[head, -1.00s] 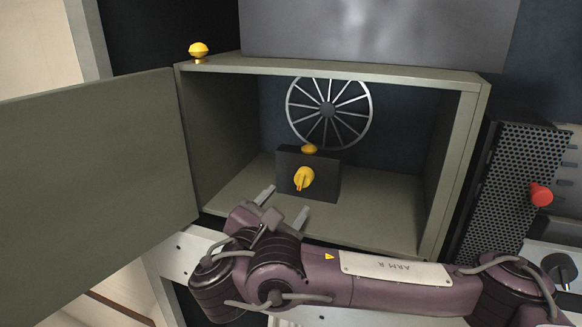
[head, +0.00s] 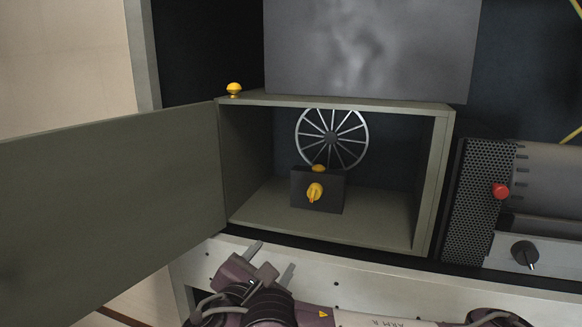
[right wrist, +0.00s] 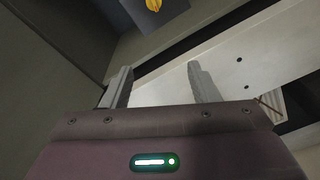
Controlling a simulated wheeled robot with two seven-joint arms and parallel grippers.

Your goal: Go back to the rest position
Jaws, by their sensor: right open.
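My right gripper (head: 270,262) is low in the head view, in front of the pale rail below an open cabinet. Its two fingers are apart with nothing between them. The fingers also show in the right wrist view (right wrist: 162,85), apart and empty against the cabinet edge and pale rail. My left gripper is not in view.
The olive cabinet (head: 436,180) stands open, its door (head: 110,210) swung left. Inside are a dark box (head: 331,197) with a yellow knob (head: 314,192) and a spoked wheel (head: 331,138). A yellow knob (head: 234,89) sits on top. A red knob (head: 501,191) is at right.

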